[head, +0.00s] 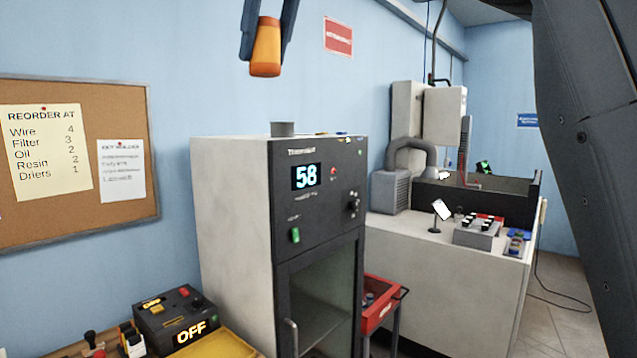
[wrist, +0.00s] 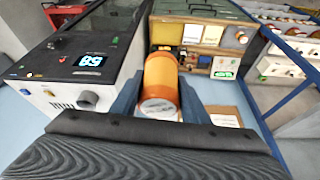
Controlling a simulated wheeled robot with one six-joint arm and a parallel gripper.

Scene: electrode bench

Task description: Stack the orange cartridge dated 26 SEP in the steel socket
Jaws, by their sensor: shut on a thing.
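An orange cartridge (head: 266,50) hangs between the fingers of my gripper (head: 266,62), high above the grey cabinet in the head view. My gripper is shut on it. The cartridge has a darker orange band at its top and lower edge. In the wrist view the cartridge (wrist: 161,82) lies between the two blue-grey fingers (wrist: 160,100), its pale round end facing the camera. The writing on that end is too small to read, so I cannot confirm the date.
A tall grey cabinet (head: 232,190) reading 58 stands below, with a short grey pipe (head: 282,129) on top. An OFF box (head: 175,320) and yellow tray (head: 215,345) are lower left. A red cart (head: 378,305) and machine bench (head: 450,270) stand right. Air around the cartridge is clear.

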